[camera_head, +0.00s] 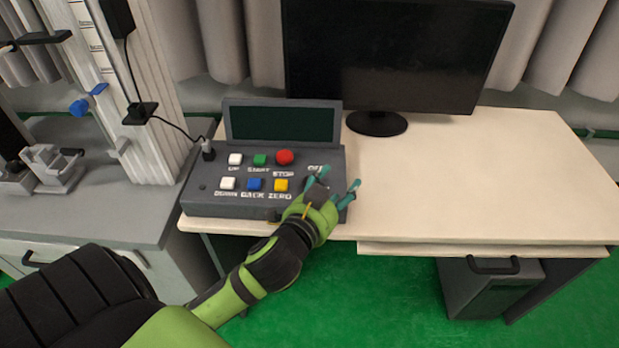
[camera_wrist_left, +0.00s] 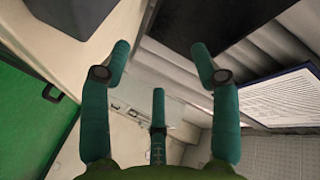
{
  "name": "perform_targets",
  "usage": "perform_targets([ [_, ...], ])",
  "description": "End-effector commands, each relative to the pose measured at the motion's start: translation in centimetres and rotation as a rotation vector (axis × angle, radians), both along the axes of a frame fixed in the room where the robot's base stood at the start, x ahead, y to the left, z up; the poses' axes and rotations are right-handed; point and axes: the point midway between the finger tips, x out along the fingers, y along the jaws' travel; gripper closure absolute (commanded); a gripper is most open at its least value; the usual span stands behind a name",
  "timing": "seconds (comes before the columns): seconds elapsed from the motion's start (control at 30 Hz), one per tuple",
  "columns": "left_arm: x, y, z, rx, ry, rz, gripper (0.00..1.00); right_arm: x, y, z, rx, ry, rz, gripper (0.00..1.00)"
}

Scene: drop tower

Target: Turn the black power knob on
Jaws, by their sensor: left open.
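The grey control box (camera_head: 213,180) stands at the desk's left end, with white, green, red, blue and yellow buttons and a dark screen behind them. The OFF label (camera_head: 319,168) shows at the right end of its top. The black power knob is not clearly seen; my fingers cover the area below that label. My left gripper (camera_head: 336,181), with teal fingers, is open at the box's right end, its fingers spread over and beside that corner. In the left wrist view the gripper (camera_wrist_left: 160,68) shows spread fingers with nothing between them. Contact with the knob cannot be told. My right gripper is not in view.
A black monitor (camera_head: 395,55) stands at the back of the pale desk (camera_head: 480,185); the desk right of the box is clear. A tall pale tower (camera_head: 135,90) stands on the grey bench (camera_head: 110,210) at left. A black cable runs from it to the box.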

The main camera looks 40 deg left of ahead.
Motion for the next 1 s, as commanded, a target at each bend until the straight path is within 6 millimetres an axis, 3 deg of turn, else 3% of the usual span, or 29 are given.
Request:
perform_targets([
  [0.13, 2.7, -3.2, 9.1, 0.215, -0.361, -0.188, 0.38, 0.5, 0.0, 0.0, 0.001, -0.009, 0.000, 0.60],
  [0.2, 2.6, -6.0, 13.2, 0.360, -0.550, -0.325, 0.38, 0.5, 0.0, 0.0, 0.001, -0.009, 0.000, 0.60],
  [0.3, 1.1, -10.8, 16.8, 0.603, -0.778, -0.564, 0.38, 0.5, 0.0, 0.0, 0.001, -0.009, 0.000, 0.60],
  [0.37, -0.2, -13.4, 17.1, 0.765, -0.875, -0.720, 0.38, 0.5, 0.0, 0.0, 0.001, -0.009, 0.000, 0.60],
  [0.43, -1.6, -15.5, 15.9, 0.966, -0.942, -0.910, 0.38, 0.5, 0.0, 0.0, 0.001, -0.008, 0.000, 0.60],
  [0.53, -2.7, -16.1, 12.0, 1.272, -0.933, -1.186, 0.38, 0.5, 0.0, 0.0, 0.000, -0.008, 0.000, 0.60],
  [0.63, -2.3, -13.1, 7.3, 1.577, -0.787, -1.442, 0.38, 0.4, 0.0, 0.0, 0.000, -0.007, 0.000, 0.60],
  [0.73, -1.2, -7.4, 3.8, 1.830, -0.525, -1.636, 0.38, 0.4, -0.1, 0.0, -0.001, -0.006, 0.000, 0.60],
  [0.9, 0.0, 2.9, 2.1, 2.068, -0.040, -1.793, 0.38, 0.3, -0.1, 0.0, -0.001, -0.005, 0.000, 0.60],
  [1.0, 0.1, 6.6, 2.4, 2.117, 0.149, -1.817, 0.38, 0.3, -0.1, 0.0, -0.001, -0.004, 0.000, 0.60],
])
